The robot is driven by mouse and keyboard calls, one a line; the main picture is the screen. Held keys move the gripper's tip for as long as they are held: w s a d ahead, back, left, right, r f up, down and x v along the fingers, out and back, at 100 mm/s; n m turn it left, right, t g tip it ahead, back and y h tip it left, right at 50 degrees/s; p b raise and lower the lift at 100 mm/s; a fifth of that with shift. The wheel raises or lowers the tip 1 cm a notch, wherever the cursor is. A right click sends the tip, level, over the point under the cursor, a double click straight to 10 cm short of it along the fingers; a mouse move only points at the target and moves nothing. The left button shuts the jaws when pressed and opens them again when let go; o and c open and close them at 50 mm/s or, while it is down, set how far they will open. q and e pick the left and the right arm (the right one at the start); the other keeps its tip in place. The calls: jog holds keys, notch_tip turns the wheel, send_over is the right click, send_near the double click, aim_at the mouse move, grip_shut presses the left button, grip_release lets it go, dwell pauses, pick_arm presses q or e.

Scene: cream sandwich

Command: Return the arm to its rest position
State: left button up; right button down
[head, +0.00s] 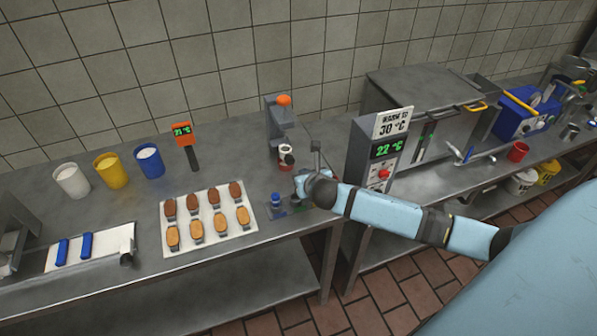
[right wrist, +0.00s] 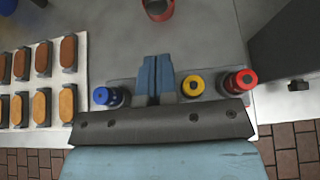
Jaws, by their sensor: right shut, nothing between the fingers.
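My right arm comes in from the right in the head view. It reaches across the counter's front edge, and its gripper (head: 303,182) is over the button panel (head: 272,212). In the right wrist view the two blue fingers of the gripper (right wrist: 157,62) are together with nothing between them. They lie between the blue button (right wrist: 107,96) and the yellow button (right wrist: 193,85), with the red button (right wrist: 239,81) further right. Whether the fingers touch the panel I cannot tell. My left gripper is not in view.
A white tray (head: 163,243) with several brown-topped pieces is left of the panel. Behind the gripper stand a red cup (head: 286,157) and an orange-topped dispenser (head: 283,125). A grey display post (head: 358,150) reading 22 °C stands close to the right arm. Open floor lies in front.

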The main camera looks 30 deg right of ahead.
jog(key=s+a+f+m+y, duration=0.3)
jog(key=s+a+m, duration=0.6)
jog(key=s+m, duration=0.4)
jog(key=s+a+f+m+y, duration=0.2)
jog(key=s+a+f+m, duration=0.3)
jog(key=s+a+m, duration=0.4)
jog(key=s+m, duration=0.4)
jog(key=m, duration=0.4)
jog(key=shift+s+a+f+g+y, duration=0.2)
jog(key=shift+s+f+g+y, duration=0.1)
jog(key=shift+s+f+y, duration=0.1)
